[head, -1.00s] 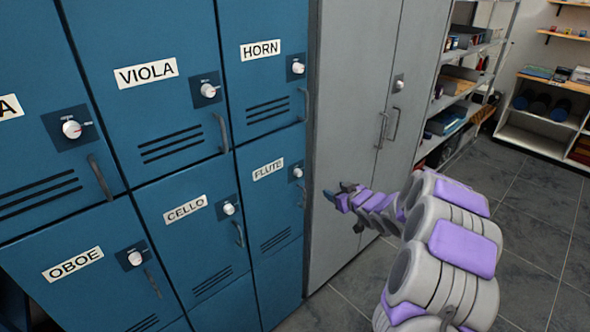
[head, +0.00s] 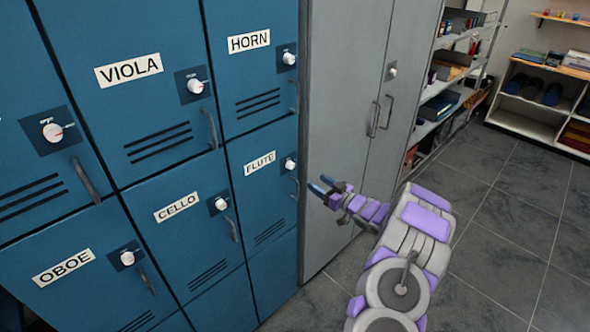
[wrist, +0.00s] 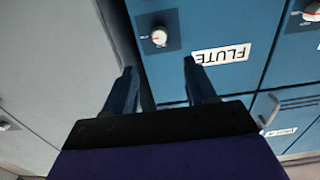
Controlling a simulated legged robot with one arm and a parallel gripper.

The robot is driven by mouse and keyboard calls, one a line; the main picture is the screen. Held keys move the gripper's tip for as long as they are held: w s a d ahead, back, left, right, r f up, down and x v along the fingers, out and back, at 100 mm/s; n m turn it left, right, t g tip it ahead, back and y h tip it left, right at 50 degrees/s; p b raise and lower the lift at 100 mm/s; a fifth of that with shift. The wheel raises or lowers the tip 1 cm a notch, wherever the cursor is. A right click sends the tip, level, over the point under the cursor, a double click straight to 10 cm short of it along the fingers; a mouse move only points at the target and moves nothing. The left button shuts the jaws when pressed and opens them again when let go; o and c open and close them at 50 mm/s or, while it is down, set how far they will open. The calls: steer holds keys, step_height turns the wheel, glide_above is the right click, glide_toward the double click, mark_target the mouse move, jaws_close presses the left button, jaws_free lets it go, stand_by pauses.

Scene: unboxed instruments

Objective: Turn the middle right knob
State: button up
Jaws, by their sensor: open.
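The middle right knob is the small white round knob (head: 290,164) on a dark square plate beside the FLUTE label (head: 260,163), on the blue locker door in the middle row's right column. My gripper (head: 325,184) is to the right of this knob and a little lower in the head view, in front of the grey cabinet. Its dark fingers are open, empty and apart from the knob. In the wrist view, the same knob (wrist: 159,37) shows beyond the gap between the open fingertips (wrist: 160,68), with the FLUTE label upside down to its right. Its red pointer mark is small.
The FLUTE door's handle (head: 296,188) is just below its knob. Other knobs sit by HORN (head: 289,58), VIOLA (head: 195,85), CELLO (head: 220,203) and OBOE (head: 127,257). A tall grey cabinet (head: 340,110) adjoins the lockers. Dark tiled floor (head: 500,240) is free at right.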

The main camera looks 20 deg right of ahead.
mark_target(293, 166)
steer(key=b+x, duration=0.1)
steer(key=x, duration=1.1)
steer(key=shift+w+b, duration=0.35)
steer(key=shift+c, duration=0.3)
jaws_close()
